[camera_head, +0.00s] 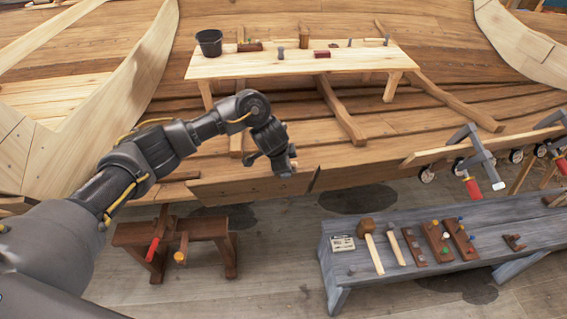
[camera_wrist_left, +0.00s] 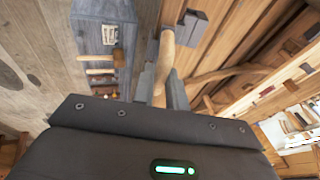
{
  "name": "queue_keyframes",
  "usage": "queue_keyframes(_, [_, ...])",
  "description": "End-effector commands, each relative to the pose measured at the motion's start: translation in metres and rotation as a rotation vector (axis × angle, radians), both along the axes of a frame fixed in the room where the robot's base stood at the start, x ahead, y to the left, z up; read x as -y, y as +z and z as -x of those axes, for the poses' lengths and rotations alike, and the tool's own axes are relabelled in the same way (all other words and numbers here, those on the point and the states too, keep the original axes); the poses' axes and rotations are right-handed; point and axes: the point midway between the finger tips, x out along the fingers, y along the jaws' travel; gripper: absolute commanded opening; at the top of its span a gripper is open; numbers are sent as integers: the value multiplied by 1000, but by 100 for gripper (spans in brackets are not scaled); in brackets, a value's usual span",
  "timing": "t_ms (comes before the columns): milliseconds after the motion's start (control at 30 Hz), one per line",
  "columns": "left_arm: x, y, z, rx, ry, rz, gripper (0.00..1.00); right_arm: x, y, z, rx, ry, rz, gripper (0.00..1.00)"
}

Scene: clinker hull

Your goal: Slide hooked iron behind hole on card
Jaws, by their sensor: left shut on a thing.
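My left gripper (camera_head: 284,167) is at the hull's lower planking (camera_head: 240,189), in the middle of the head view. In the left wrist view its fingers (camera_wrist_left: 161,88) are shut on a pale wooden handle (camera_wrist_left: 166,62). A dark blocky iron head (camera_wrist_left: 188,27) shows at the handle's far end, close to the planks; I take this tool for the hooked iron. In the head view the tool is mostly hidden by the gripper. A small white card (camera_head: 342,243) with dark marks lies at the left end of the grey bench. I cannot make out a hole. My right gripper is out of view.
The grey bench (camera_head: 435,273) carries mallets (camera_head: 372,250) and brown racks (camera_head: 437,242). A small brown trestle (camera_head: 178,233) stands below my left arm. Clamps (camera_head: 475,160) hang at the right. A pale plank table (camera_head: 285,67) with a black bucket (camera_head: 209,42) is behind.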

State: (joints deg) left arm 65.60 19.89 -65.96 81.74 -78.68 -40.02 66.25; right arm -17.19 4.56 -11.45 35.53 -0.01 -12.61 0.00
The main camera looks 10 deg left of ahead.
Motion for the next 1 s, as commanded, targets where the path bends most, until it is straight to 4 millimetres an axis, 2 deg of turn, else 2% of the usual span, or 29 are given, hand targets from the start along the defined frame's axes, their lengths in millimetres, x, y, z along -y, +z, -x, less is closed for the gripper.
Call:
queue_keyframes(700, [0,2,1,0,0,0,0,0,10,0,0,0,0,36])
queue_keyframes(733, [0,2,1,0,0,0,15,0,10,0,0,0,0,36])
queue_keyframes(800, [0,2,1,0,0,0,25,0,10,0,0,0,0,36])
queue_keyframes(900, [0,2,1,0,0,0,38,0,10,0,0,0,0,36])
queue_keyframes(1000, [0,2,1,0,0,0,40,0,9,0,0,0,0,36])
